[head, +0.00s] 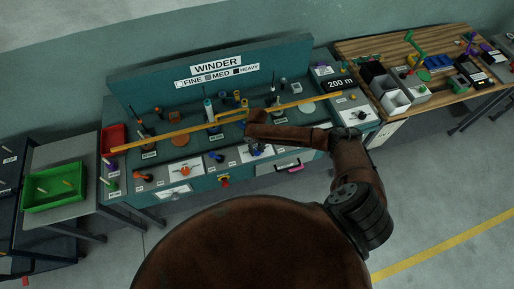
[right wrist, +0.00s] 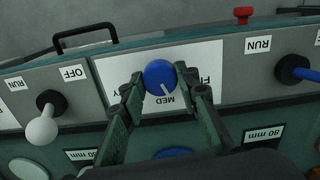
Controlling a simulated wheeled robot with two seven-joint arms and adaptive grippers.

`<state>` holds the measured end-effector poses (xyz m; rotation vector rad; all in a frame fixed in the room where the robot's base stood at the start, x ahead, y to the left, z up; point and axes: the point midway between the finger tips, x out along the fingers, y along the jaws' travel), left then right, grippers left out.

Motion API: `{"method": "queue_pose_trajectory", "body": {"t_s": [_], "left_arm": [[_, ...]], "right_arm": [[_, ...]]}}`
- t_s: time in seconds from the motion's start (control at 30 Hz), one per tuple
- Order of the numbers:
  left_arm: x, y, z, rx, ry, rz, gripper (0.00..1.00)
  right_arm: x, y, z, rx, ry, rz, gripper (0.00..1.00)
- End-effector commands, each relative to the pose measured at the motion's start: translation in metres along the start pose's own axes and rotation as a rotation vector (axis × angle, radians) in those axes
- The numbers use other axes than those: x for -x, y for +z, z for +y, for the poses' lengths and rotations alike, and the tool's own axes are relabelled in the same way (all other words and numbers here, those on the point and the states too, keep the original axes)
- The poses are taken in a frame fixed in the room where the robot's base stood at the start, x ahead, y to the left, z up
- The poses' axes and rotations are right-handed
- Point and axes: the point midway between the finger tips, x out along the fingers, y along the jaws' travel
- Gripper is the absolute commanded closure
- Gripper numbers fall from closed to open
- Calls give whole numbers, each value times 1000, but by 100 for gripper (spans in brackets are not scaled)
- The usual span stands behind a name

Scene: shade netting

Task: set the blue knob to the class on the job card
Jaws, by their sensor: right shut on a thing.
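The blue knob (right wrist: 160,75) sits on a white plate (right wrist: 115,70) on the winder's front panel. My right gripper (right wrist: 160,86) is shut on it, one finger on each side. The white mark on the knob points down and slightly right in the right wrist view, toward the printed word MED (right wrist: 168,99). A label starting with FI shows to the right, partly hidden by a finger. In the head view my right gripper (head: 257,145) is at the panel's middle. I cannot make out a job card for certain. My left gripper is not in view.
A white ball-ended lever (right wrist: 42,128) by an OFF label and a dark blue lever (right wrist: 298,70) by a RUN label flank the knob. The winder sign (head: 217,66) lists FINE, MED and HEAVY. A green tray (head: 54,188) stands left.

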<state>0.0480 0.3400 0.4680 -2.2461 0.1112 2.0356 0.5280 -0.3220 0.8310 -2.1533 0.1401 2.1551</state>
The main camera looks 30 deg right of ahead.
Motion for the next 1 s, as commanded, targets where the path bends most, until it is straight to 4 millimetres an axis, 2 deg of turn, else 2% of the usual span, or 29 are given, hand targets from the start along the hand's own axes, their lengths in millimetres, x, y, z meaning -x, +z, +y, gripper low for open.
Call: {"method": "queue_pose_trajectory", "body": {"t_s": [0.03, 0.2, 0.6, 1.0], "left_arm": [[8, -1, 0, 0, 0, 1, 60], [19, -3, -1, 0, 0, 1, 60], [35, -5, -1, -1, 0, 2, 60], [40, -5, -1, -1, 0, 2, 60]], "right_arm": [[4, 0, 0, 42, 1, -1, 95], [3, 0, 0, 204, 1, 0, 95], [2, -1, 1, 528, 1, 1, 95], [1, -1, 0, 679, 1, 1, 95]]}}
